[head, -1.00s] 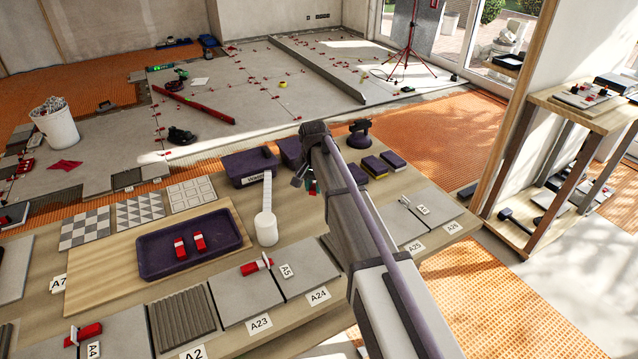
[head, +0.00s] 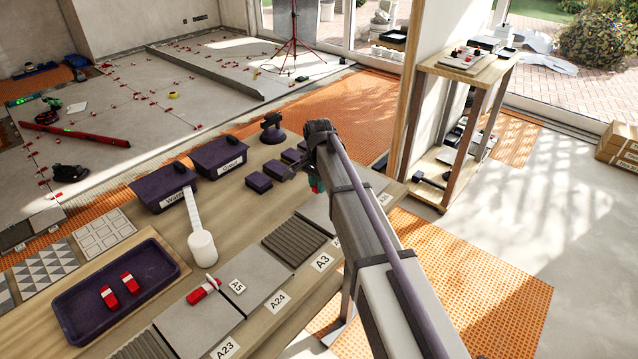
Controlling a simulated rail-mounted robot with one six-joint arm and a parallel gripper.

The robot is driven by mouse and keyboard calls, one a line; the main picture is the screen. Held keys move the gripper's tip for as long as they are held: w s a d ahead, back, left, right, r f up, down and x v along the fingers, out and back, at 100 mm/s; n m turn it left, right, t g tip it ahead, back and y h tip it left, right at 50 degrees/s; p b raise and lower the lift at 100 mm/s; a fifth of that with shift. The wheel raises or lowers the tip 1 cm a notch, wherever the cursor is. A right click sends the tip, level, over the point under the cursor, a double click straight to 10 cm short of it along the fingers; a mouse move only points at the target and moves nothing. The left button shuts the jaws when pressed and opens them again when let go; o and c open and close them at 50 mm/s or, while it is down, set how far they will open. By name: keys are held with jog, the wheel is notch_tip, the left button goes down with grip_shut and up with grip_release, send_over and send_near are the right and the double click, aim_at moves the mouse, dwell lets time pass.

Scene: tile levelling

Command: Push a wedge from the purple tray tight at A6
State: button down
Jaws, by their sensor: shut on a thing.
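The purple tray (head: 73,322) lies on the table at lower left, with two red wedges (head: 108,297) in it. My gripper (head: 317,186) hangs from the end of my arm over the right part of the table. No A6 label is readable; my arm covers that right part of the table.
A ribbed tile (head: 293,241) lies by label A3. A wooden shelf (head: 468,62) stands beyond at right.

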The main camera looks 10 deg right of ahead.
aim_at(323, 198)
jog(key=shift+f+b, duration=1.9)
jog(key=shift+f, duration=0.4)
jog(key=shift+w+d, duration=0.7)
jog(key=shift+d, duration=0.1)
jog(key=shift+w+d, duration=0.8)
jog(key=shift+d, duration=0.1)
jog(key=c, duration=0.9)
grip_release()
